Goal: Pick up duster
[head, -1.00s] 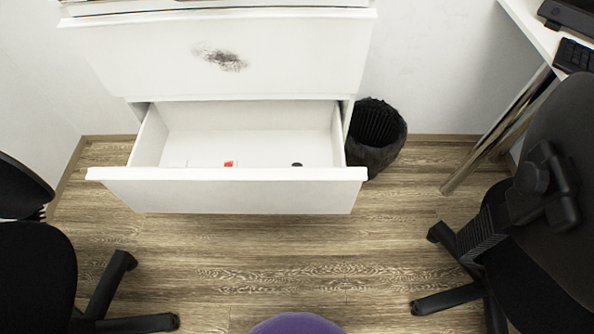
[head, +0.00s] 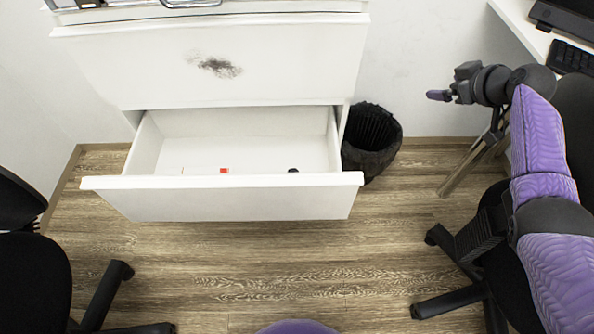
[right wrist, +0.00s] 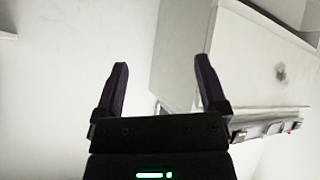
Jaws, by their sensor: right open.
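I cannot make out a duster in either view. A dark smudge (head: 216,68) marks the closed upper drawer front (head: 300,60) of a white cabinet. Below it a white drawer (head: 230,198) stands open, with a small red item (head: 224,171) and a small dark item (head: 293,170) inside. Its front wall hides part of the inside. My right gripper (head: 438,95) is raised at the right, apart from the cabinet and pointing left towards it. In the right wrist view its fingers (right wrist: 161,66) are spread with nothing between them. My left gripper is not in view.
A black-lined bin (head: 372,145) stands right of the open drawer. Black chairs stand at the left (head: 35,280) and right (head: 475,240). A white desk (head: 522,33) with a keyboard (head: 571,57) is at the upper right. The wooden floor (head: 260,265) before the drawer is clear.

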